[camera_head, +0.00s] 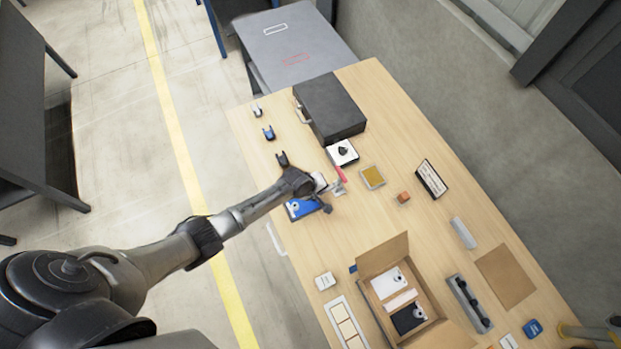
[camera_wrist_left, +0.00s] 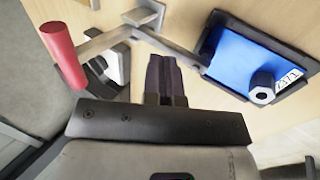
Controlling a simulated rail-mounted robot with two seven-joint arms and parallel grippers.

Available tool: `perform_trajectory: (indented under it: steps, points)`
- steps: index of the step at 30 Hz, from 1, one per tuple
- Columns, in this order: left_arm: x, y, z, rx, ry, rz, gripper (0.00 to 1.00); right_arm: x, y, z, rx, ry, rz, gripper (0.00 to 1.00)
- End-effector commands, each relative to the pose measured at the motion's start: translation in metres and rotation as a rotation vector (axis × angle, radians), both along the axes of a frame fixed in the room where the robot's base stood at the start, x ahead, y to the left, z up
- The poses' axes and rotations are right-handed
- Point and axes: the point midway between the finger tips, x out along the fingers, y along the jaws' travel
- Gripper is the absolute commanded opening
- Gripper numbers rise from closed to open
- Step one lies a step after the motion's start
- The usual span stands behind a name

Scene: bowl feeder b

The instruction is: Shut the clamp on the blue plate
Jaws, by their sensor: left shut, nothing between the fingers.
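The blue plate (camera_head: 297,209) lies on the wooden table in a dark frame, partly covered by my left arm. The toggle clamp has a red handle (camera_head: 341,173), also seen in the left wrist view (camera_wrist_left: 62,55), and a metal bar (camera_wrist_left: 170,44) reaching toward the plate's frame. Whether it presses on the plate is unclear. My left gripper (camera_head: 320,183) is shut and empty; its fingers (camera_wrist_left: 164,75) are between handle and plate, apart from both in the picture.
A dark case (camera_head: 330,106) and a white block with a black knob (camera_head: 342,152) stand beyond the clamp. A yellow-topped tray (camera_head: 373,177) and an orange block (camera_head: 403,197) lie to the right. An open cardboard box (camera_head: 384,258) stands nearer. Table between them is clear.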

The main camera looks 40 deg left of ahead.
Motion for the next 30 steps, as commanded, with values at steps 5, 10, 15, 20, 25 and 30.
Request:
perform_trajectory:
  steps: [5,10,15,20,25,30]
  points:
    - [-0.007,0.004,0.032,-0.002,-0.006,-0.002,0.0,0.0,0.0,0.022,0.002,-0.005,0.0,0.43]
    - [-0.018,0.01,0.058,-0.002,-0.006,-0.003,0.0,0.0,0.001,0.024,0.004,-0.001,-0.003,0.43]
    - [-0.028,0.015,0.08,-0.002,-0.006,-0.002,0.0,0.0,0.003,0.025,0.008,-0.001,-0.006,0.43]
    - [-0.034,0.019,0.094,-0.002,-0.006,-0.001,0.0,0.0,0.003,0.025,0.011,0.0,-0.007,0.43]
    - [-0.037,0.02,0.102,-0.003,-0.005,-0.001,0.0,0.0,0.003,0.025,0.011,0.0,-0.007,0.43]
    - [-0.038,0.021,0.104,-0.002,-0.006,-0.001,0.0,0.0,0.003,0.025,0.011,0.0,-0.007,0.43]
